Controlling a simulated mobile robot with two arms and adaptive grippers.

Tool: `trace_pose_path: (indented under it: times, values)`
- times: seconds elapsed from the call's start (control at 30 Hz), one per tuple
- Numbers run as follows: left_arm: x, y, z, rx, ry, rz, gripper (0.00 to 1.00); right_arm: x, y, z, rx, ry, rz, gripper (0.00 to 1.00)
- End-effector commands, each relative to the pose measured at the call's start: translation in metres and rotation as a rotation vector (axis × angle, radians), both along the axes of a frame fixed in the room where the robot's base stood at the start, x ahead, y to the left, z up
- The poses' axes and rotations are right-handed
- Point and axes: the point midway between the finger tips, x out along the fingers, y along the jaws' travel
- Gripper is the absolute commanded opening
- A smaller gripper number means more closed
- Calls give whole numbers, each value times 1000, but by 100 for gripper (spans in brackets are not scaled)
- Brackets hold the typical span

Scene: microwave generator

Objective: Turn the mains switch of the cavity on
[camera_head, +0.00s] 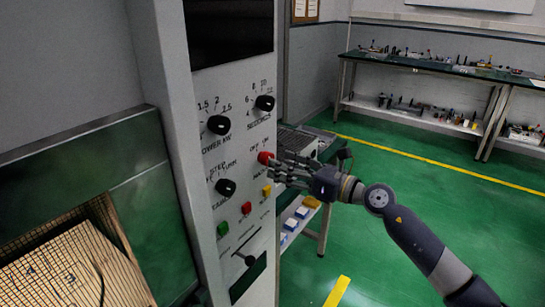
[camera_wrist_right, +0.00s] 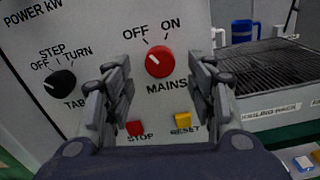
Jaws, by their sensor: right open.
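The mains switch is a round red knob (camera_head: 265,158) on the grey control panel (camera_head: 238,85). In the right wrist view the mains knob (camera_wrist_right: 160,62) shows above the MAINS label, with OFF and ON printed over it. Its white pointer mark leans to the upper left, toward OFF. My right gripper (camera_head: 281,171) is in front of the panel, close to the knob. In the right wrist view its fingers (camera_wrist_right: 161,76) are spread open, one on each side of and below the knob, with nothing held. Contact with the panel cannot be told. My left gripper is out of view.
Below the knob are the red STOP button (camera_wrist_right: 135,128) and the yellow RESET button (camera_wrist_right: 182,120). The black table knob (camera_wrist_right: 61,83) is to the left. A cooling rack (camera_wrist_right: 268,70) stands right of the panel. Green floor (camera_head: 375,160) lies open farther right.

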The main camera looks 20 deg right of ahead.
Motion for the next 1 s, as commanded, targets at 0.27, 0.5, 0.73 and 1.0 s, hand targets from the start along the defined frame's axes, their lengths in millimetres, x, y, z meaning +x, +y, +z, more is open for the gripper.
trace_pose_path:
  times: [0.27,0.5,0.73,1.0]
  values:
    - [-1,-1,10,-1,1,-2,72,28,22,1,3,1,0,51]
    - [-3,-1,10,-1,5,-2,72,33,26,-1,0,1,0,51]
    - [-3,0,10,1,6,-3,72,32,26,-1,1,2,0,33]
    - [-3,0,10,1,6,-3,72,32,25,-1,2,3,0,7]
